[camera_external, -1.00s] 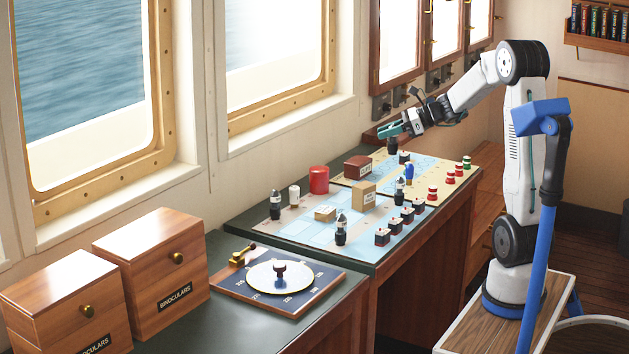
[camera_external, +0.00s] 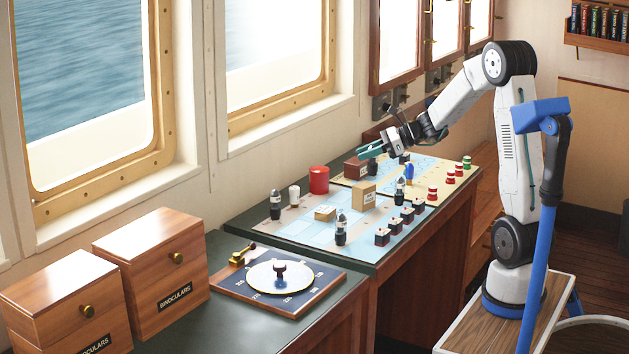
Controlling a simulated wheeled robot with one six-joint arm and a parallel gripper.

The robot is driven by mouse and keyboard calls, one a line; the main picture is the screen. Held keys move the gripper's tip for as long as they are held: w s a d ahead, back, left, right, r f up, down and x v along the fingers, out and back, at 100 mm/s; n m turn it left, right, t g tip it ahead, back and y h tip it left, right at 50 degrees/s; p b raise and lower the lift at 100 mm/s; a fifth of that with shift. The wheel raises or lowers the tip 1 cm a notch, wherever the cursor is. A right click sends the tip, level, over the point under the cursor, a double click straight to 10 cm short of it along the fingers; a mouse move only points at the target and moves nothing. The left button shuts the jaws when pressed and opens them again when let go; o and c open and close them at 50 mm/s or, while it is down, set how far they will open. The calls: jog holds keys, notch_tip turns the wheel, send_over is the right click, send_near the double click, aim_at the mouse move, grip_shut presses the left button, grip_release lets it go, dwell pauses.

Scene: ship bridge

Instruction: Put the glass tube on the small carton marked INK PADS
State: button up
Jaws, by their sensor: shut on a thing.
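My gripper (camera_external: 368,152), with teal fingers, is above the far part of the chart table. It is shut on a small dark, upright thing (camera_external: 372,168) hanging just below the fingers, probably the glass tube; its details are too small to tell. Just left of it is a red-brown box (camera_external: 355,169) with a pale label. A tan carton (camera_external: 362,197) with a white label stands nearer, mid-table. A smaller, flat tan carton (camera_external: 325,214) lies left of that. I cannot read the lettering, so which one is marked INK PADS is unclear.
A red cylinder (camera_external: 319,180), a white cylinder (camera_external: 294,195), a blue piece (camera_external: 409,173), several dark stamps (camera_external: 395,226) and red pieces (camera_external: 432,194) stand around.

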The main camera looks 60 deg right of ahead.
jog(key=shift+w+d+f, duration=0.2)
jog(key=shift+w+f, duration=0.55)
jog(key=shift+f, duration=0.2)
jog(key=shift+w+d+f, duration=0.2)
jog(key=shift+w+f, duration=0.5)
jog(key=shift+f, duration=0.2)
jog(key=shift+f, duration=0.2)
jog(key=o, duration=1)
jog(key=shift+c, duration=0.2)
jog(key=shift+r, duration=0.15)
